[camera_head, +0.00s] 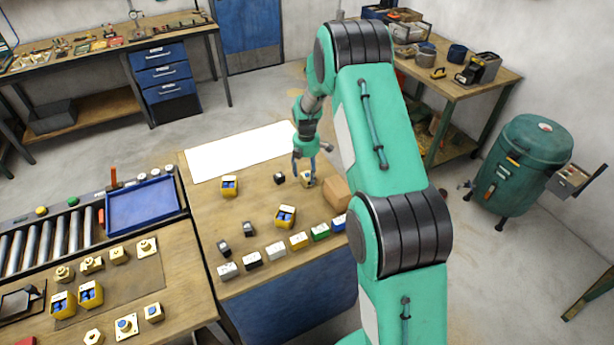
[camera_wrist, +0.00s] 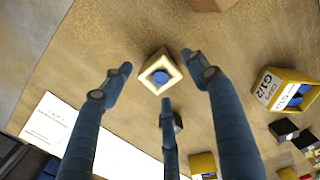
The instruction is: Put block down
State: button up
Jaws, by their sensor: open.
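A brass block (camera_wrist: 158,71) with a square top and a blue round centre appears to rest on the wooden table (camera_wrist: 105,75). It shows small in the head view (camera_head: 309,181), partly hidden by the fingers. My gripper (camera_head: 305,167) is above it, pointing down. In the wrist view, my gripper (camera_wrist: 157,82) has its fingers spread apart around the block's sides, with clear gaps, and holds nothing. How high the fingertips are above the table is hard to tell.
A cardboard-coloured box (camera_head: 336,193) stands close to the right of my gripper. Several small blocks line the front edge. A white sheet (camera_head: 240,151) covers the table's back part.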

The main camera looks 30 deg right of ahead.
notch_tip(320, 180, up, 10)
jog(key=shift+f, duration=0.15)
dwell(0.3)
jog(key=shift+a, duration=0.1)
dwell(0.4)
notch_tip(320, 180, up, 15)
jog(key=m+t, duration=0.1)
jog(key=m, duration=0.3)
send_over(306, 176)
jog(key=s+a, duration=0.6)
jog(key=s+a+r+m+t, duration=0.2)
jog(key=s+a+r+m, duration=0.3)
jog(key=s+r, duration=0.65)
jog(key=s+a+r+m+t, duration=0.1)
jog(key=s+a+r+m, duration=0.1)
jog(key=s, duration=0.7)
jog(key=s+a+r+m, duration=0.2)
jog(key=s+a+m, duration=0.1)
jog(key=s, duration=0.6)
jog(key=s+a+r+m+t, duration=0.1)
jog(key=s+a+r+m, duration=0.1)
jog(key=s, duration=0.7)
jog(key=shift+s+a+m+t, duration=0.3)
jog(key=shift+a+m, duration=0.4)
jog(key=shift+m, duration=0.5)
